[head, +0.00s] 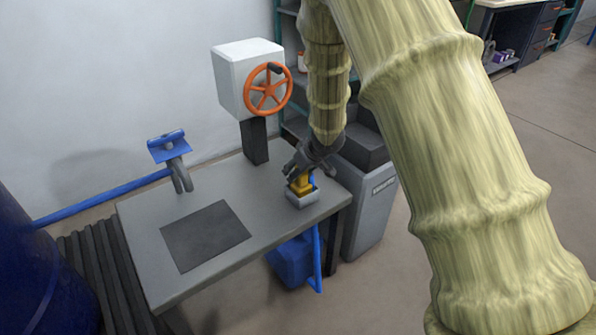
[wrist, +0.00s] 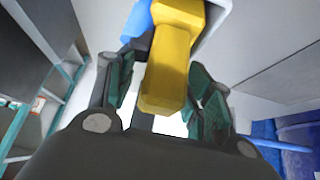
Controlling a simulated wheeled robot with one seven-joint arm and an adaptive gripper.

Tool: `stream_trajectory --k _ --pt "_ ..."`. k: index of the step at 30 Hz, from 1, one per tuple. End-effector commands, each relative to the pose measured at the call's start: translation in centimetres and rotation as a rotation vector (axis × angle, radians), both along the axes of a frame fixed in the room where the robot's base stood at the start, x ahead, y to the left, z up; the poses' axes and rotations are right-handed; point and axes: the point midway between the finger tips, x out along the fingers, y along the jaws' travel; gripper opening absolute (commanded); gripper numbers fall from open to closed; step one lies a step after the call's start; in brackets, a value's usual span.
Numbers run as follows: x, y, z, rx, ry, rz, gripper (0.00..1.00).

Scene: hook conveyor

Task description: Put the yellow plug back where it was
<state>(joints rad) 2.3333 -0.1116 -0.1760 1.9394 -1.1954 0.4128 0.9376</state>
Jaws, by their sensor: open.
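The yellow plug (head: 300,185) sits upright in a small light-grey socket box (head: 303,198) near the right end of the grey table. A blue part shows beside the plug. My gripper (head: 306,166) is just above the plug in the head view, with its fingers pointing down around the top. In the wrist view the yellow plug (wrist: 170,60) reaches between my open fingers (wrist: 165,95), with a gap visible at its sides. The plug's lower end in the box is hidden.
The grey table (head: 180,225) carries a dark mat (head: 206,236). A white box with an orange handwheel (head: 268,90) stands behind. A blue bracket with grey hooks (head: 172,155) hangs at the left. A grey cabinet (head: 368,210) stands right of the table.

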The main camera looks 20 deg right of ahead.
Motion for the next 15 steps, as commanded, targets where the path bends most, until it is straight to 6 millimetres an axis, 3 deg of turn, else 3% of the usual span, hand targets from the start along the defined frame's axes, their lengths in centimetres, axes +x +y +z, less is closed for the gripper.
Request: stream_trajectory --k 15 --pt "-4.4 -1.6 7.8 0.001 -0.002 -0.001 0.51"
